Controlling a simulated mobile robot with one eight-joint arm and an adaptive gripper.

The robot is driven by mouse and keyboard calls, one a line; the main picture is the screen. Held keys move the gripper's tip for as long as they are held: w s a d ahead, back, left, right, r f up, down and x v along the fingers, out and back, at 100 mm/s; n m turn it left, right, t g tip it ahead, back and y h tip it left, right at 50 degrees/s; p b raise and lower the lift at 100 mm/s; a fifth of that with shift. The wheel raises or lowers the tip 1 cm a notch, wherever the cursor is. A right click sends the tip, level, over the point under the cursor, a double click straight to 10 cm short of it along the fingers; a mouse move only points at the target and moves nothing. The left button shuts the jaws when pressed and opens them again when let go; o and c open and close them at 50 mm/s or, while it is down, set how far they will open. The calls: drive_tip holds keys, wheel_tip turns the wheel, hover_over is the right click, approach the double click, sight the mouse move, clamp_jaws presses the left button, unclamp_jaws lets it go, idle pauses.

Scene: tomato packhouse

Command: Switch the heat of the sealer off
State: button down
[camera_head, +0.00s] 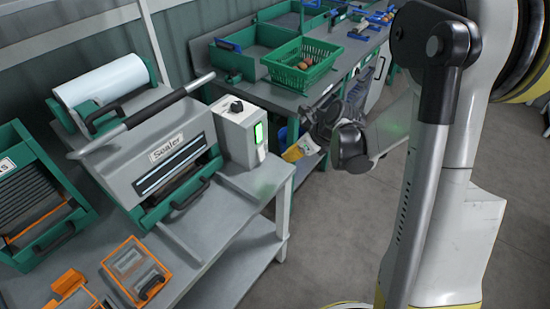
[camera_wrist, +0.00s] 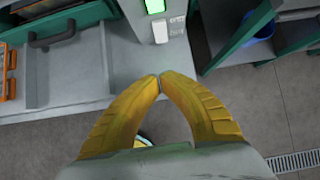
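The sealer (camera_head: 165,155) is a grey bench machine with a long handle bar on top. On its right end is a pale control box (camera_head: 236,135) with a black knob (camera_head: 236,106) on top and a lit green display (camera_head: 259,133). Below the display is a small white switch (camera_head: 262,153). In the wrist view the display (camera_wrist: 155,6) is cut by the top edge, with the white switch (camera_wrist: 160,32) and small lettering beside it. My gripper (camera_wrist: 158,77) is empty, its yellow fingertips together, apart from the switch. In the head view, its yellow fingers (camera_head: 298,150) are right of the box.
The grey bench (camera_head: 215,225) carries orange-framed boxes (camera_head: 137,272) at the front and a green rack (camera_head: 35,200) at left. A second bench behind holds a green basket (camera_head: 303,66) with tomatoes. A blue bin (camera_wrist: 257,25) is right of the switch in the wrist view.

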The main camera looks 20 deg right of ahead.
sight(261, 153)
drive_tip(key=b+x, duration=0.3)
drive_tip(key=x, duration=0.7)
drive_tip(key=shift+w+f, duration=0.1)
drive_tip(key=shift+w+a+b, duration=0.55)
drive_tip(key=shift+w+a, duration=0.15)
drive_tip(key=shift+w, duration=0.2)
drive_tip(key=shift+w+a, duration=0.35)
drive_tip(key=shift+w, duration=0.15)
drive_tip(key=shift+b+x, duration=0.8)
drive_tip(key=shift+b, duration=0.05)
drive_tip(key=shift+r, duration=0.35)
